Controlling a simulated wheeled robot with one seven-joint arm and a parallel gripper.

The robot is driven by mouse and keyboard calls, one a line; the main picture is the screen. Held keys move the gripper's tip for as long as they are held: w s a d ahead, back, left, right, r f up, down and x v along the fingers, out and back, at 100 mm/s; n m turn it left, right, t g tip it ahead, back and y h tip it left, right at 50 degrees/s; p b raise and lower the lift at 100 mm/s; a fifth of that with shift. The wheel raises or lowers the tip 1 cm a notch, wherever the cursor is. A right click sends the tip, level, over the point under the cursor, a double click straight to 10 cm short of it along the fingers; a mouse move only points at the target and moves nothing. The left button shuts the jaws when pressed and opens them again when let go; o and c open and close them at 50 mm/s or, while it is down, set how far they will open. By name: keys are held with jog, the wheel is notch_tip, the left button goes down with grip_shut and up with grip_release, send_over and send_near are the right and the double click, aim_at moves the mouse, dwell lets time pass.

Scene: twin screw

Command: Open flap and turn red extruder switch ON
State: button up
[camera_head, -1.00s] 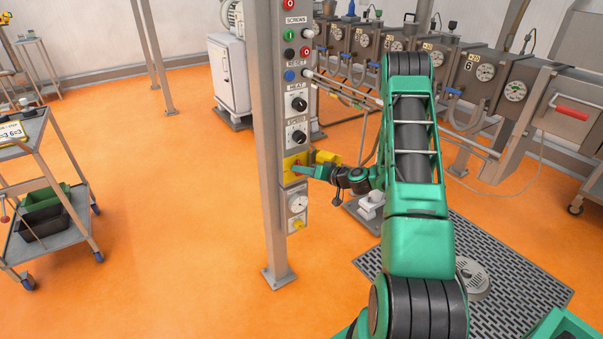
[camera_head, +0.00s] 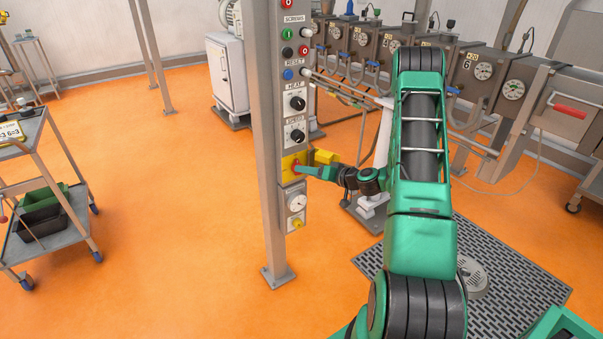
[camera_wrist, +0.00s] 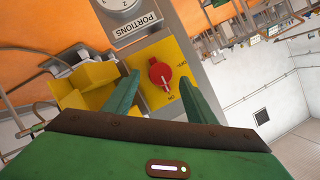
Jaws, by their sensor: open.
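The red switch (camera_wrist: 160,75) is a round knob with a pointer on a yellow plate (camera_wrist: 183,54) in the wrist view. In the head view, the switch (camera_head: 297,167) shows only as a small red spot, partly hidden by my fingers. The yellow flap (camera_head: 324,157) stands open to the right of the plate; in the wrist view the flap (camera_wrist: 90,80) is at the left. My gripper (camera_head: 300,171) is open at the plate. In the wrist view its green fingers (camera_wrist: 160,80) lie on either side of the switch; contact cannot be told.
The grey control column (camera_head: 268,130) carries dials and buttons above the switch, with a PORTIONS dial (camera_head: 297,202) below. The extruder line (camera_head: 470,70) stands behind at right. A trolley (camera_head: 75,235) is at far left, with clear orange floor between.

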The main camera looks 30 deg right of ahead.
jog(key=v, duration=0.7)
dwell(0.4)
jog(key=s+a+r+n+g+y, duration=0.1)
jog(key=s+a+r+n+g, duration=0.35)
jog(key=s+a+g, duration=0.4)
jog(key=s+a+r+m+g+h, duration=0.1)
jog(key=s+r, duration=0.3)
jog(key=s, duration=0.5)
jog(key=s+a+r+m+g+h, duration=0.1)
jog(key=s+r+m+g+h, duration=0.1)
jog(key=s, duration=0.8)
jog(key=s+a+r+m+g+h, duration=0.1)
jog(key=s+r+m+g, duration=0.1)
jog(key=s+r, duration=0.5)
jog(key=shift+s+m, duration=0.75)
jog(key=shift+s, duration=0.45)
